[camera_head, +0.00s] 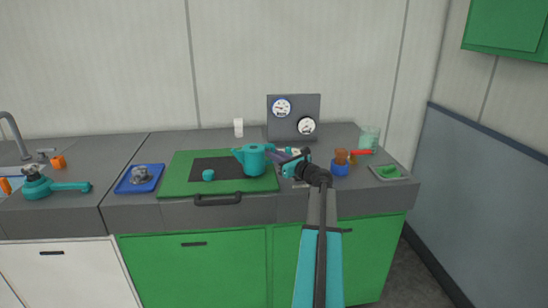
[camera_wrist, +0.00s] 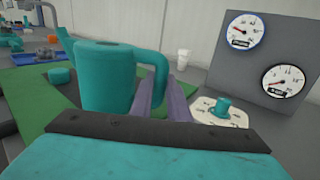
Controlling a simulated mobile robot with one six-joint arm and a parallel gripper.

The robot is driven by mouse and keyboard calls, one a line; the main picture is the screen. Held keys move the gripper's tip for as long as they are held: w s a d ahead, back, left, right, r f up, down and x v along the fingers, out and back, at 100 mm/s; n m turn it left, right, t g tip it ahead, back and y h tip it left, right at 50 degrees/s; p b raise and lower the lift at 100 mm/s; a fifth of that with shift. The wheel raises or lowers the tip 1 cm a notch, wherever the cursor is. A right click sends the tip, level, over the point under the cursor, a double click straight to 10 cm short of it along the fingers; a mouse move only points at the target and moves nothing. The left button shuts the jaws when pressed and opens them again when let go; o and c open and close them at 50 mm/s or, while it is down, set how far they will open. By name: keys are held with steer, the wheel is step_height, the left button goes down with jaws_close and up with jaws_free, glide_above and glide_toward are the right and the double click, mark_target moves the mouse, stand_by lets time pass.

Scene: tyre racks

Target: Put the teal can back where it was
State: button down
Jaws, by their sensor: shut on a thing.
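The teal can (camera_head: 254,160) has a spout on its left and a loop handle on its right. It is upright over the green board (camera_head: 180,183) with a black middle; I cannot tell whether it touches the board. In the wrist view the can (camera_wrist: 105,78) stands large at left of centre. My gripper (camera_head: 275,155) reaches it from the right. Its purple fingers (camera_wrist: 160,97) are shut on the handle. The can's underside is hidden.
A small teal lump (camera_head: 208,175) lies on the board. A white plate with a teal knob (camera_wrist: 222,110) and a grey gauge panel (camera_head: 293,118) are close right. A white cup (camera_head: 238,127) stands behind. A blue tray (camera_head: 139,178) is left, a blue cup (camera_head: 340,168) right.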

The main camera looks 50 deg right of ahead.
steer(key=shift+f, duration=0.45)
steer(key=shift+f, duration=0.15)
steer(key=c, duration=1.7)
jaws_free()
steer(key=s, duration=0.4)
steer(key=s+a, duration=0.1)
steer(key=s, duration=0.3)
steer(key=s+b, duration=0.1)
steer(key=s, duration=0.3)
steer(key=shift+a, duration=0.15)
steer(key=shift+s, duration=0.1)
